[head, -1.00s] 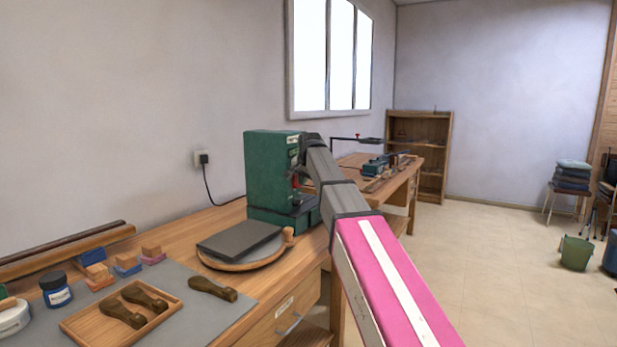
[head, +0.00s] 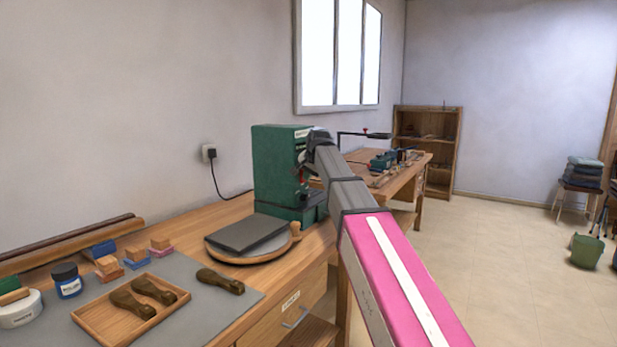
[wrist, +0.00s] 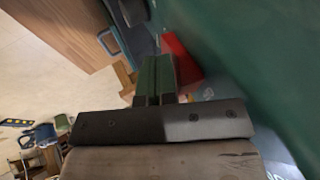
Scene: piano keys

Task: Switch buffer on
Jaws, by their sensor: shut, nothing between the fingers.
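The green machine (head: 275,165), which I take to be the buffer, stands on the wooden workbench against the wall. In the wrist view its green side (wrist: 250,60) fills the right. A red part (wrist: 182,60), perhaps its switch, lies just beyond and right of my fingertips; I cannot tell whether they touch. My gripper (wrist: 155,70) is shut and empty, with its fingers together close to the machine's face. In the head view my arm reaches the machine's right side and my wrist hides part of its front; the fingers are hard to make out there.
A round board with a dark slab (head: 250,233) lies on the bench before the machine. A wooden tray (head: 130,307) holds dark handles, with jars and small blocks nearby. A black cord runs to a wall socket (head: 209,153).

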